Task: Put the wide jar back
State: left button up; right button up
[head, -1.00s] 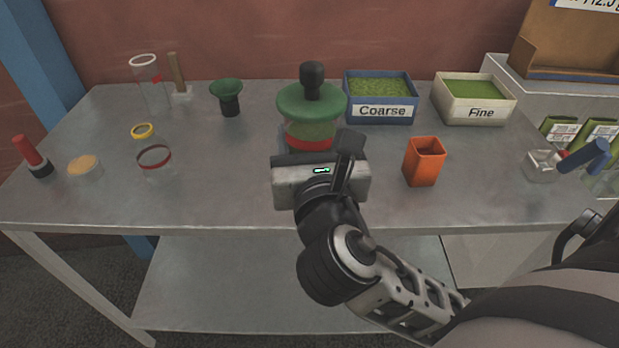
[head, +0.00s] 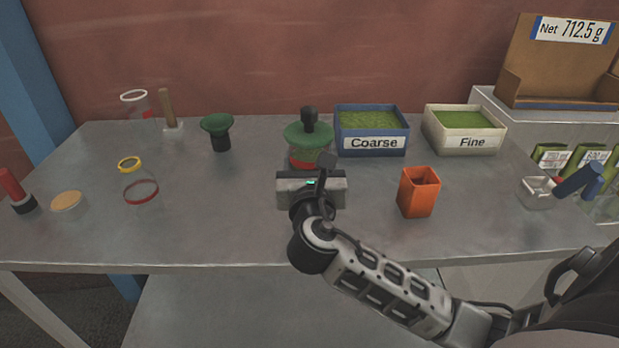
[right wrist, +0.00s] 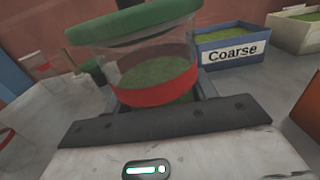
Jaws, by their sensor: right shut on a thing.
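The wide jar (head: 303,159) is clear, with a red band low down and green powder inside. A green lid (head: 308,134) with a black knob covers its top. My right gripper (head: 309,173) is shut on the jar from the front, at the middle of the table. In the right wrist view the jar (right wrist: 150,72) stands between the fingers, slightly tilted in the picture. I cannot tell whether its base touches the table. My left gripper is not in view.
The blue Coarse bin (head: 371,143) and white Fine bin (head: 466,141) stand behind right. An orange cup (head: 418,193) is right of my gripper. The table's (head: 235,215) front middle is clear.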

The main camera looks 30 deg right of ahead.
jog(key=shift+w+d+f, duration=0.1)
jog(key=shift+w+f, duration=0.05)
jog(key=shift+f, duration=0.75)
jog(key=shift+w+d+f, duration=0.1)
jog(key=shift+f, duration=0.8)
pick_arm(q)
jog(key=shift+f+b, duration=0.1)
jog(key=shift+b, duration=0.2)
pick_arm(e)
jog(key=shift+f, duration=0.15)
jog(key=o, duration=1)
jog(key=shift+c, duration=0.2)
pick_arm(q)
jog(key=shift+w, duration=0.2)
pick_arm(e)
jog(key=shift+s, duration=0.1)
jog(key=v, duration=1)
jog(key=shift+s+a+b, duration=0.25)
jog(key=shift+a+b, duration=0.1)
jog(key=shift+s+a, duration=0.25)
jog(key=shift+s, duration=0.25)
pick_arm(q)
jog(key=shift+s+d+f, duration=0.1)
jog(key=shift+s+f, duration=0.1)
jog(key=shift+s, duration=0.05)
